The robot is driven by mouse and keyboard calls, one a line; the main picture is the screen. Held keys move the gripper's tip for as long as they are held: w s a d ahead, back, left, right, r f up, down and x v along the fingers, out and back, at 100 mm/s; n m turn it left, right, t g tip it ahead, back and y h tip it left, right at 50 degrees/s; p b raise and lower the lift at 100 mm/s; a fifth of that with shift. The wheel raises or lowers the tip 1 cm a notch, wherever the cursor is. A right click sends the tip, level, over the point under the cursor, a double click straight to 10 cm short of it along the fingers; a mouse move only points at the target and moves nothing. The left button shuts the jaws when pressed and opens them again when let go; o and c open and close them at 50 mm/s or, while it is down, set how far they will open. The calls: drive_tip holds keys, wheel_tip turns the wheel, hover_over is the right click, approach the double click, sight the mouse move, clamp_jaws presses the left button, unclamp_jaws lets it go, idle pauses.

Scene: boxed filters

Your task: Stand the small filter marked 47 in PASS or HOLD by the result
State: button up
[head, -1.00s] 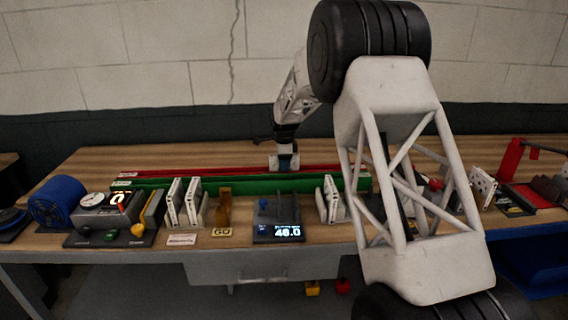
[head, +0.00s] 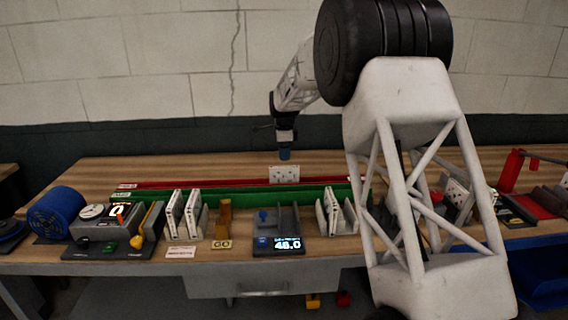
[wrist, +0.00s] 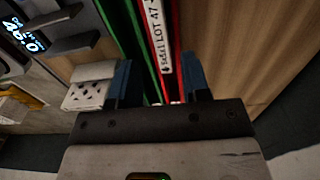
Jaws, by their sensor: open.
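The small white filter (head: 285,174) stands upright at the red rail (head: 220,182) at the back of the bench. In the wrist view the filter (wrist: 158,35) shows its edge label, reading LOT 47, between the red walls. My gripper (head: 285,155) is above the filter, open and clear of it. In the wrist view its blue fingers (wrist: 160,85) are spread to either side of the filter's line. The green rail (head: 240,199) runs in front of the red one. The small tags at the rails' left ends are too small to read.
A gauge (head: 98,220) and a blue reel (head: 57,213) are at left. The bench behind the rails is clear.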

drive_tip(key=shift+r, duration=1.45)
drive_tip(key=s+d+r+n, duration=0.3)
drive_tip(key=s+r, duration=0.1)
drive_tip(key=s, duration=0.7)
drive_tip(key=s+d+r+n+t, duration=0.1)
drive_tip(key=s+d+r+n, duration=0.15)
drive_tip(key=s, duration=0.75)
drive_tip(key=s+d+r+n, duration=0.2)
drive_tip(key=s+r+n, duration=0.25)
drive_tip(key=s, duration=0.65)
drive_tip(key=s+d+f+n, duration=0.1)
drive_tip(key=s+f+n, duration=0.1)
drive_tip(key=s, duration=0.8)
drive_tip(key=s+d+f+n+t, duration=0.1)
drive_tip(key=s+f+n, duration=0.2)
drive_tip(key=s, duration=0.8)
drive_tip(key=s+d+f+n, duration=0.2)
drive_tip(key=s+f, duration=0.1)
drive_tip(key=s, duration=0.7)
drive_tip(key=shift+s+n+t, duration=0.2)
drive_tip(key=shift+n+t, duration=0.1)
drive_tip(key=shift+n, duration=0.1)
drive_tip(key=shift+f, duration=0.1)
